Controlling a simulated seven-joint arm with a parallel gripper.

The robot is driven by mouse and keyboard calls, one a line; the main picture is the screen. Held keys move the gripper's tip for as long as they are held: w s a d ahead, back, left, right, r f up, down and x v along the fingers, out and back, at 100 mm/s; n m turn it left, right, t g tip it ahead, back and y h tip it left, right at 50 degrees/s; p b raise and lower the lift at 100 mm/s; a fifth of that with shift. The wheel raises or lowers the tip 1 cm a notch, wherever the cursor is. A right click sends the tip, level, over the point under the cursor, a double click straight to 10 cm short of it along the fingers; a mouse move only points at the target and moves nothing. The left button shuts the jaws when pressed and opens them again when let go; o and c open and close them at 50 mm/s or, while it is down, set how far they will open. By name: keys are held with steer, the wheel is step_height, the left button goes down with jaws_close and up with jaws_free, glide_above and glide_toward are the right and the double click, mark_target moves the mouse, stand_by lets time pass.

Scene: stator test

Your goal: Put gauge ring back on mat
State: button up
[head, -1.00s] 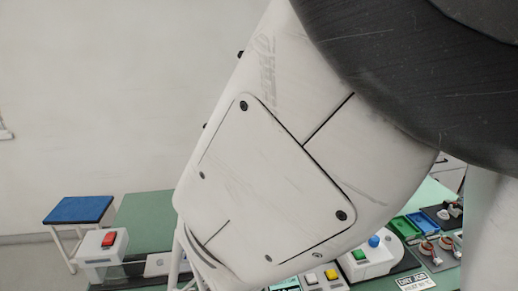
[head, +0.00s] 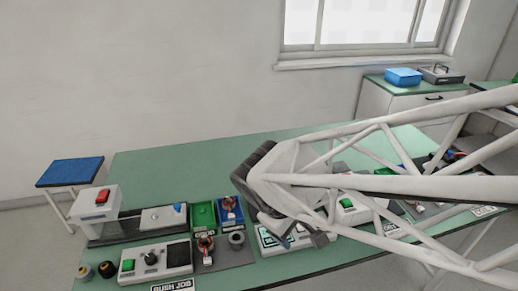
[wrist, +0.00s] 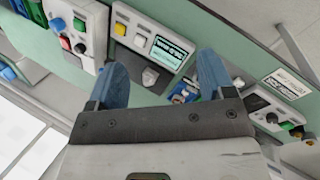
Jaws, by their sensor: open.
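A grey ring (head: 237,240), which looks like the gauge ring, lies at the right back of a dark grey mat (head: 235,259) in the head view. My gripper (head: 304,240) is to the right of the ring and apart from it, over a panel with a screen. In the wrist view my gripper (wrist: 161,63) has its two blue fingers wide apart with nothing between them. The ring cannot be made out in the wrist view.
Green (head: 203,215) and blue (head: 231,210) bins stand behind the mat. A small motor-like part (head: 205,247) stands on the mat. The back of the green table (head: 190,165) is clear.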

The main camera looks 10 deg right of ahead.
step_height(320, 180, up, 8)
steer(key=s+m+t+y, duration=0.2)
steer(key=m+y, duration=0.2)
steer(key=m, duration=0.2)
steer(key=shift+s+d, duration=0.35)
steer(key=shift+s, duration=0.05)
steer(key=shift+r, duration=0.1)
stand_by(0.6)
